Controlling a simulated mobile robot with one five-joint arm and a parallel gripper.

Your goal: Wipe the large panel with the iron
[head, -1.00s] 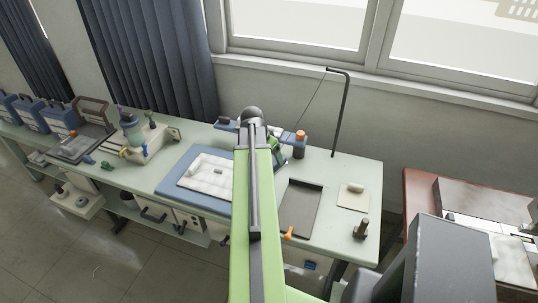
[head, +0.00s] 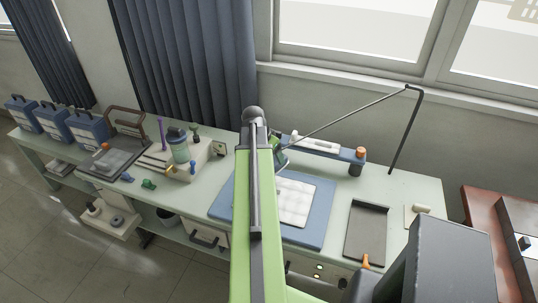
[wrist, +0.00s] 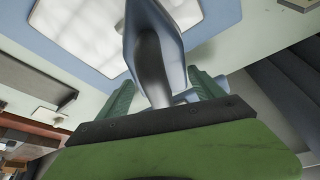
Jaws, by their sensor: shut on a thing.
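The large panel is a white quilted pad (head: 296,203) on a blue board (head: 318,232) on the bench. My own arm covers its left part in the head view. In the wrist view the panel (wrist: 85,35) lies at the upper left, on the blue board (wrist: 215,15). My gripper (wrist: 162,80) is shut on the iron (wrist: 150,40), a smooth blue-grey body between the green fingers. The iron covers the panel's right edge in the wrist view; I cannot tell if they touch. In the head view my gripper (head: 280,156) is mostly hidden behind my arm, and the iron is hidden.
A thin cord (head: 345,122) runs from a black bent pole (head: 404,130) to my gripper. A dark tray (head: 366,230) lies right. Bottles (head: 179,145) and tools stand left.

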